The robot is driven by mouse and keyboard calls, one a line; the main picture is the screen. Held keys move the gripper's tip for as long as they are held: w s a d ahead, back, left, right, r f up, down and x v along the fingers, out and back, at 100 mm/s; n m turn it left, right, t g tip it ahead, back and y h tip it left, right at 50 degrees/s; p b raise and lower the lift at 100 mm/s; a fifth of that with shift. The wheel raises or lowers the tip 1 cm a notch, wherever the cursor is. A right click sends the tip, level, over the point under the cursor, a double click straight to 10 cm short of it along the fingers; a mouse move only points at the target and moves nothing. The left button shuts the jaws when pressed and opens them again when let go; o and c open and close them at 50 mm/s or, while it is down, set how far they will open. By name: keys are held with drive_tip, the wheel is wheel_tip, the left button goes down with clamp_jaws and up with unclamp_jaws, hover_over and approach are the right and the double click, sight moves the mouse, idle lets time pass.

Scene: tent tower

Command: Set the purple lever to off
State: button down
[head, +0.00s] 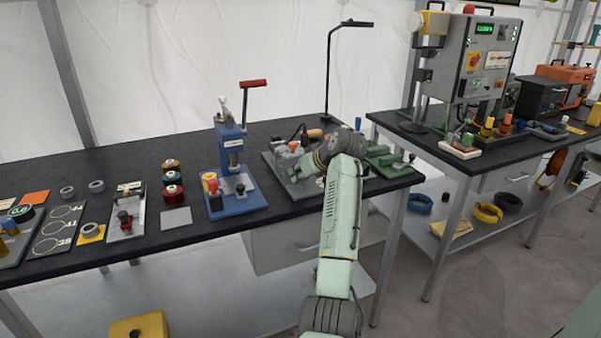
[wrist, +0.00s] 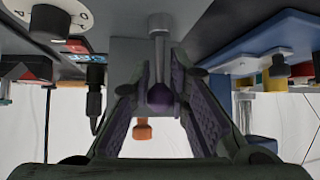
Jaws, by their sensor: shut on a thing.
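The purple lever (wrist: 160,94) is in the middle of the wrist view, a dark purple knob on a metal stem fixed to a grey housing. My gripper (wrist: 164,74) has its two purple-padded fingers on either side of the knob, shut on it. In the head view my gripper (head: 308,166) is low over the grey device on the dark bench, in front of the lamp. There the lever is hidden by my gripper, and its on or off position cannot be read.
The wrist view shows a white lettered dial (wrist: 78,16) at upper left and blue parts at right. In the head view, a blue press (head: 231,165) with a red handle stands left of my gripper. A green device (head: 385,158) is to its right. A second bench (head: 500,150) holds a control cabinet.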

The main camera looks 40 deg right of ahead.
idle(0.3)
drive_tip(key=c, duration=1.7)
unclamp_jaws()
drive_tip(key=v, duration=1.2)
